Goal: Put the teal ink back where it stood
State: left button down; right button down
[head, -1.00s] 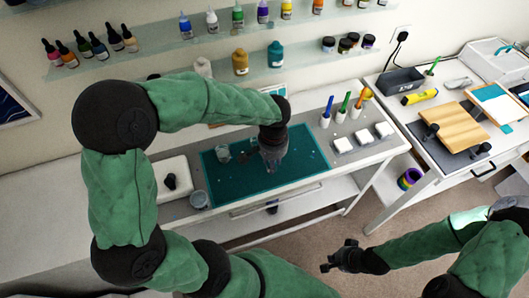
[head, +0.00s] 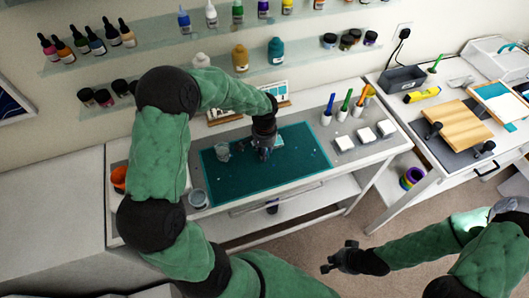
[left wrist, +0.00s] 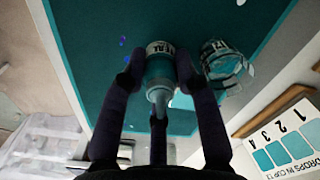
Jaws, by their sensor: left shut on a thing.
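My left gripper (head: 264,152) is over the teal mat (head: 285,165), near its back edge. In the left wrist view its fingers (left wrist: 157,75) are shut on a small bottle with a white label, the teal ink (left wrist: 159,68), with part of a word like "TEAL" showing. The bottle is mostly hidden by the gripper in the head view. A clear cup (head: 222,151) stands just left of the gripper; it also shows in the left wrist view (left wrist: 224,65), beside the bottle. My right gripper (head: 339,258) is open and empty, over the floor in front of the table.
Wall shelves hold dropper bottles (head: 96,43), a teal jar (head: 276,50) and dark jars (head: 103,97). A card with teal swatches (left wrist: 285,140) stands behind the mat.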

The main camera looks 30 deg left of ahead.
pick_arm(q)
jog(key=shift+f, duration=0.45)
jog(key=shift+f, duration=0.15)
jog(key=c, duration=0.9)
grip_release()
